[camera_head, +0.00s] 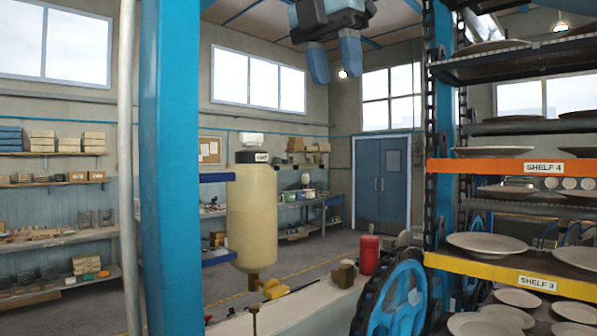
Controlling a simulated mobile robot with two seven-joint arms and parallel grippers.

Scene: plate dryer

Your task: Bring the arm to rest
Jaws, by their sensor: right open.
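My right gripper (335,72) hangs in from the top of the head view, dark grey with two blue fingers pointing down. The fingers are apart with nothing between them. It is in the air, left of the plate dryer rack and touching nothing that I can see. The rack has an orange shelf labelled SHELF 4 (511,167) and a yellow shelf labelled SHELF 3 (510,275). White plates lie on the shelves, such as a large plate (487,245) at the left end of SHELF 3. My left gripper is not in view.
A blue post (170,170) stands at the left. A cream tank (252,220) hangs in the middle. A blue wheel (397,300) and chain (435,150) run beside the rack. A red canister (369,254) stands on a pale ledge (315,306). Air around the gripper looks free.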

